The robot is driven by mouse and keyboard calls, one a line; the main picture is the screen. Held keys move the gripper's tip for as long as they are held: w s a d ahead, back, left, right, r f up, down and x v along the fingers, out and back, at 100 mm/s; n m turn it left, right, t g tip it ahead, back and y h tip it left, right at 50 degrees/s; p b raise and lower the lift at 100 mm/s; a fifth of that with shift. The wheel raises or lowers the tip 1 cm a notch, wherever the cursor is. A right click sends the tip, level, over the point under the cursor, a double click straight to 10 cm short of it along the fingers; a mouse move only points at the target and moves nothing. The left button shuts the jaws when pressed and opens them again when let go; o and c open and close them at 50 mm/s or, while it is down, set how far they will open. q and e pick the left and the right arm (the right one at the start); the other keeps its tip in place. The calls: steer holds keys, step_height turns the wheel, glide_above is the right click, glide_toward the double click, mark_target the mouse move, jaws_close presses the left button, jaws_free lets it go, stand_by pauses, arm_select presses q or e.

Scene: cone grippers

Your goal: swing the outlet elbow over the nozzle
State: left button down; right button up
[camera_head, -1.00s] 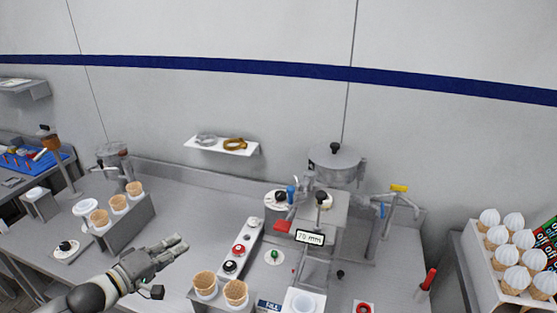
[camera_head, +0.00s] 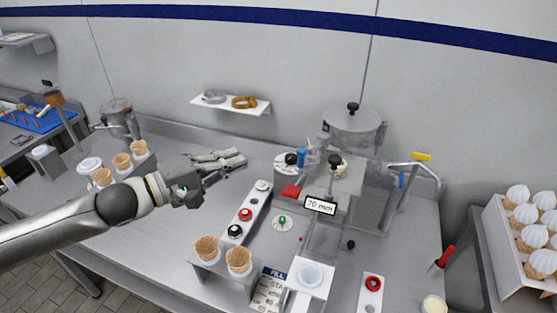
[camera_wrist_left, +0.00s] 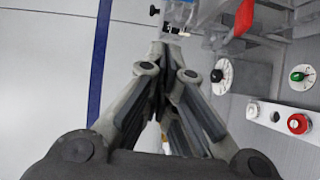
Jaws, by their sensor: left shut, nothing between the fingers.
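The filling machine has a round steel hopper (camera_head: 354,128) with a black knob on its lid. A bent steel pipe (camera_head: 430,172) with a yellow end (camera_head: 421,157) and a blue part stands at its right. I cannot tell for sure whether this is the outlet elbow, and I cannot single out the nozzle. Blue and red fittings (camera_head: 290,191) sit on the machine's left side; the red one also shows in the left wrist view (camera_wrist_left: 243,18). My left gripper (camera_head: 240,158) is shut and empty, left of these fittings and apart from them. It also fills the left wrist view (camera_wrist_left: 168,52).
A control strip (camera_head: 247,213) with red and black knobs lies before the gripper. Waffle cups stand in a front holder (camera_head: 225,266) and a left holder. A wall shelf (camera_head: 230,104) holds two rings. Topped cones fill a right-hand rack (camera_head: 500,235). A 70 mm display (camera_head: 320,205) stands mid-machine.

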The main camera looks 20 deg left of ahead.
arm_select(q)
steer(key=w+d, duration=0.6)
steer(key=d, duration=0.2)
steer(key=shift+w, duration=0.2)
arm_select(e)
steer(key=shift+w+f, duration=0.15)
steer(key=shift+w, duration=0.15)
stand_by(0.4)
arm_select(q)
steer(key=shift+f, duration=0.1)
